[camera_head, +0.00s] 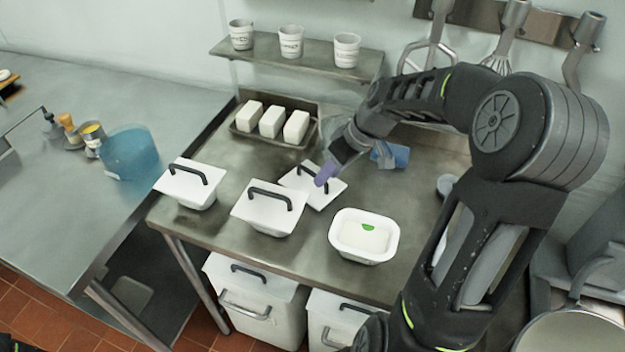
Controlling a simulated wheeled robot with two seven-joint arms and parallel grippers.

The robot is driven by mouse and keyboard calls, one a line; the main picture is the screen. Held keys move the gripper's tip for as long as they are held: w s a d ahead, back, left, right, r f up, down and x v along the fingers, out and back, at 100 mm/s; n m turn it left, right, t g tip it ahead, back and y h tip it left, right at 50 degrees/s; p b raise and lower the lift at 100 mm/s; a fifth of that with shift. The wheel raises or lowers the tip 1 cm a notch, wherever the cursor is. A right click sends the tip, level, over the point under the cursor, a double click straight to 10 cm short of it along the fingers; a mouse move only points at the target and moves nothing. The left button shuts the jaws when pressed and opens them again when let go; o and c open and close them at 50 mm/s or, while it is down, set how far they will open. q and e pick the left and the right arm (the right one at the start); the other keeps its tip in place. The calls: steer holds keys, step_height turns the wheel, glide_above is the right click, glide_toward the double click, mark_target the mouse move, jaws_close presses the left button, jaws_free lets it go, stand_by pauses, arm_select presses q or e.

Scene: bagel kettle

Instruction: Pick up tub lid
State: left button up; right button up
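A white tub lid (322,198) with a black bar handle lies on the steel table, behind and left of the open white tub (338,238). The tub holds pale contents with a green mark. My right gripper (326,174) reaches down from the right. Its purple fingertips are over the lid, at the right end of the handle. I cannot tell whether they touch the handle or are closed around it. Two more white tubs, the left one (187,190) and the middle one (268,217), have lids with black handles on. My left gripper is not in view.
A tray with several white blocks (270,122) stands at the back. Cups (291,42) stand on a wall shelf (300,63). A blue cloth-like item (398,157) lies behind the gripper. Utensils hang at the upper right. A counter with a blue container (130,155) is at left.

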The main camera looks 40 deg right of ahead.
steer(key=shift+x, duration=1.1)
steer(key=shift+c, duration=0.5)
jaws_close()
